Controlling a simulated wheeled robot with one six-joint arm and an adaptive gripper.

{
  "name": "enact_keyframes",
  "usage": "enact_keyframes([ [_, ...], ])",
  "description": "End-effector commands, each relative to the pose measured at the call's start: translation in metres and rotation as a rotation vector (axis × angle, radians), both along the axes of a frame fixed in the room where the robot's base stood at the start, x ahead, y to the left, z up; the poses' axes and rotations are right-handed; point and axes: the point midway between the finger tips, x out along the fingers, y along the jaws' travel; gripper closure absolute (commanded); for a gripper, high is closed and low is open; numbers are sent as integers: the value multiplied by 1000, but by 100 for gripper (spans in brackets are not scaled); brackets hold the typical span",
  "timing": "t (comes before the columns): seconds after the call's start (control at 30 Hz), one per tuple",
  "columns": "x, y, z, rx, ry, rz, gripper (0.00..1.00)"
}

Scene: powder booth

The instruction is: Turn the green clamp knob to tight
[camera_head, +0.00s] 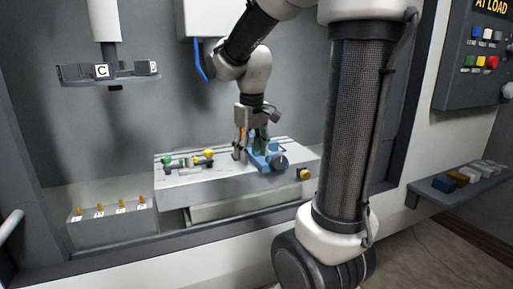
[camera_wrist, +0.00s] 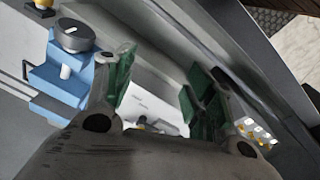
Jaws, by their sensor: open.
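A green knob (camera_head: 167,160) sits at the left end of a bar-like clamp fixture on the light work table (camera_head: 185,182). A yellow knob (camera_head: 208,153) is at the fixture's right end. My gripper (camera_head: 250,150) points down over the table, to the right of the green knob and beside a blue vise (camera_head: 268,158). In the wrist view my gripper (camera_wrist: 160,75) is open, with green pads on its fingers and nothing held between them. The blue vise (camera_wrist: 55,75) with its grey round top lies left of the fingers there. I cannot make out the green knob in the wrist view.
A grey box with several brass pins (camera_head: 112,222) stands at the left. A small yellow block (camera_head: 305,174) is near the table's right end. A holder marked C (camera_head: 102,72) hangs above left. A shelf with blocks (camera_head: 455,188) and a control panel (camera_head: 480,60) are at the right.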

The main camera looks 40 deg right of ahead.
Motion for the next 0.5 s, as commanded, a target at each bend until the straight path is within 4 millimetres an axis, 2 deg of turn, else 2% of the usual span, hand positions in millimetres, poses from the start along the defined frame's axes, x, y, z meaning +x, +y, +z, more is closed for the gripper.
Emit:
enact_keyframes([
  [0.43, -1, 1, 0, 0, 0, -2, 45],
  [0.5, 0, 3, -5, 2, 15, 6, 45],
])
